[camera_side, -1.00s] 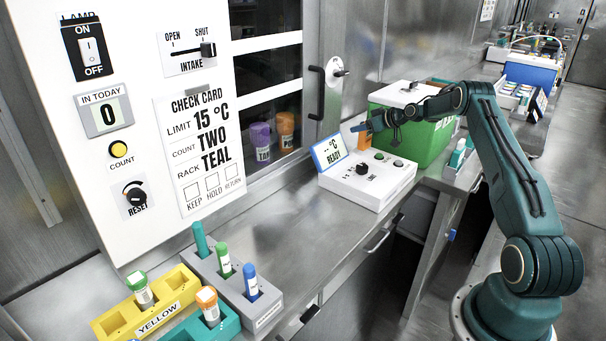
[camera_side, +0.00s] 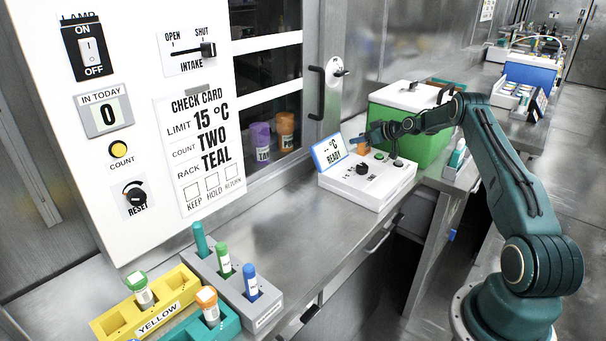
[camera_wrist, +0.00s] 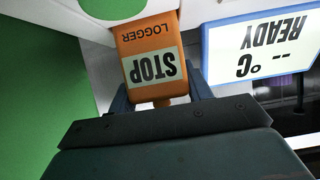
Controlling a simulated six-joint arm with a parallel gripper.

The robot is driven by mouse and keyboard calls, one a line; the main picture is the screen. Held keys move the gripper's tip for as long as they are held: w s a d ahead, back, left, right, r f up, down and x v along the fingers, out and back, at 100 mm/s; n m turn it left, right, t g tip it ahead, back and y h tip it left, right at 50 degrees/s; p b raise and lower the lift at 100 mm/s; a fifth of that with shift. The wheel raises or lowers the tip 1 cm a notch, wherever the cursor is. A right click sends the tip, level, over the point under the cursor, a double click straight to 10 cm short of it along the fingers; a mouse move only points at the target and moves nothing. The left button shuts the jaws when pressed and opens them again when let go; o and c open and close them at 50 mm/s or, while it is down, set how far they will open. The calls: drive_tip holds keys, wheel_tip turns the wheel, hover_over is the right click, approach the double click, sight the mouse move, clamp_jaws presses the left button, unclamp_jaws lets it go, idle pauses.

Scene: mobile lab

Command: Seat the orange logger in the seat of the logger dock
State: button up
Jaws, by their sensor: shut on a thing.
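The orange logger (camera_side: 364,148) is held by my gripper (camera_side: 370,138) above the back of the white logger dock (camera_side: 372,188), near its display. In the wrist view the logger (camera_wrist: 150,50) has a STOP label and sits between the fingers of my gripper (camera_wrist: 160,96). The dock's display (camera_side: 330,152) reads "-- °C READY" and also shows in the wrist view (camera_wrist: 262,45). The dock's seat is hidden behind my gripper and the logger. I cannot tell whether the logger touches the dock.
A green box with a white lid (camera_side: 412,97) stands close behind the dock. Yellow (camera_side: 165,300), teal (camera_side: 222,328) and grey (camera_side: 265,308) racks with vials stand at the front left. The steel counter (camera_side: 285,225) between racks and dock is clear.

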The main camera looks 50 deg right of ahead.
drive_tip(key=o, duration=1.1)
drive_tip(key=shift+f, duration=0.1)
drive_tip(key=shift+r, duration=0.2)
drive_tip(key=shift+v, duration=5.95)
